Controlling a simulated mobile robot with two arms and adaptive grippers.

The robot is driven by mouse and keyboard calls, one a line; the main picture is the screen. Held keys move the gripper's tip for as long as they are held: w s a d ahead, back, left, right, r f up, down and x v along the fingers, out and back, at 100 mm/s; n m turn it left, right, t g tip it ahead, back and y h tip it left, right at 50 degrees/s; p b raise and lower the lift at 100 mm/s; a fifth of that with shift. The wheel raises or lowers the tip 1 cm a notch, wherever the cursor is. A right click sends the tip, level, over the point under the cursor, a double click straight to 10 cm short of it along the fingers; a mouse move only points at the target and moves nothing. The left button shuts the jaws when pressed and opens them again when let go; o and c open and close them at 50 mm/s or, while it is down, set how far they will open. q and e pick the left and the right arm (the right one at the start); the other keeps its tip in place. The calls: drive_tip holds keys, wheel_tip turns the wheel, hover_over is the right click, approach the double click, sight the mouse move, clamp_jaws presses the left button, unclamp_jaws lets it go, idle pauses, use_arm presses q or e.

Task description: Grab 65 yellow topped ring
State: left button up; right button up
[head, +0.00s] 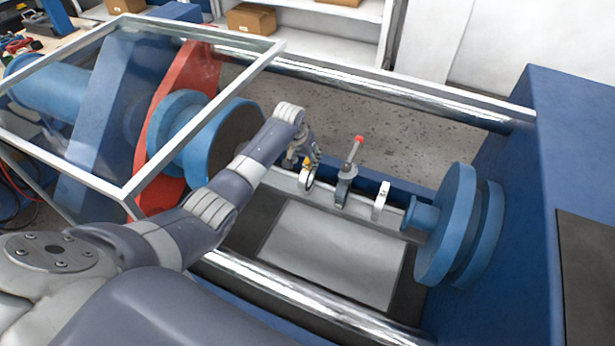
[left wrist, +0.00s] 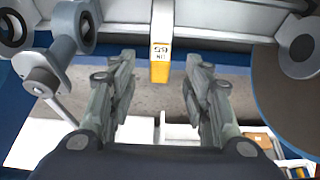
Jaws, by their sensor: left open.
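The yellow topped ring (head: 309,179) stands on the rail in the machine, nearest the blue flanges on the left. In the left wrist view its yellow top (left wrist: 160,73) shows a white label reading 65, upside down. My left gripper (left wrist: 158,65) is open, with one finger on each side of the yellow top and a gap on both sides. In the head view my left gripper (head: 303,156) is just above this ring and partly covers it. My right gripper is not in view.
A clamp with a red-tipped handle (head: 345,180) and a plain pale ring (head: 380,201) stand to the right on the same rail. A clear guard with a pale frame (head: 205,115) is at the left. Steel bars (head: 370,82) run along the machine.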

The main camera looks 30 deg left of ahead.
sight(308, 160)
use_arm(q)
drive_tip(key=shift+x, duration=1.6)
drive_tip(key=shift+w, duration=0.1)
drive_tip(key=shift+r, duration=0.1)
clamp_jaws()
